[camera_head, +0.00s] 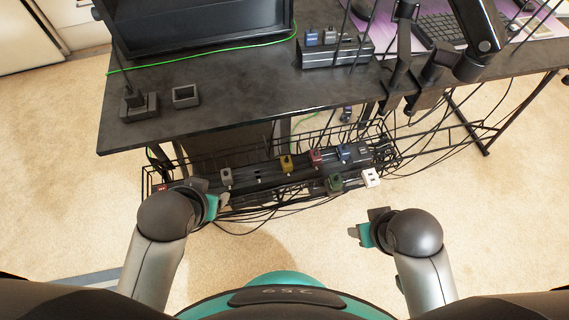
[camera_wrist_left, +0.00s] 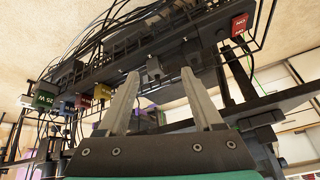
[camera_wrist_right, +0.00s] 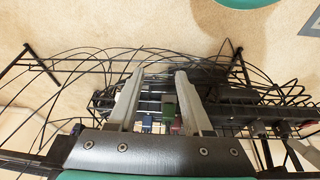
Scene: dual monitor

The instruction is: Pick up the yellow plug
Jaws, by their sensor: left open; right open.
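The yellow plug (camera_head: 286,163) stands in a black power strip in the wire cable tray (camera_head: 398,158) under the desk, between a grey plug (camera_head: 226,176) and a red plug (camera_head: 315,157). It also shows in the left wrist view (camera_wrist_left: 102,91), left of the fingers. I cannot make it out in the right wrist view. My left gripper (camera_head: 212,206) is open and empty at the tray's front left, left of the yellow plug; its fingers show in its wrist view (camera_wrist_left: 161,75). My right gripper (camera_head: 358,233) is open and empty, in front of the tray and right of the yellow plug.
Blue (camera_head: 346,152), green (camera_head: 335,184) and white (camera_head: 371,177) plugs stand right of the yellow one. Loose black cables hang around the tray. The dark desk top (camera_head: 230,100) overhangs behind it. The carpet (camera_head: 500,220) at right is clear.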

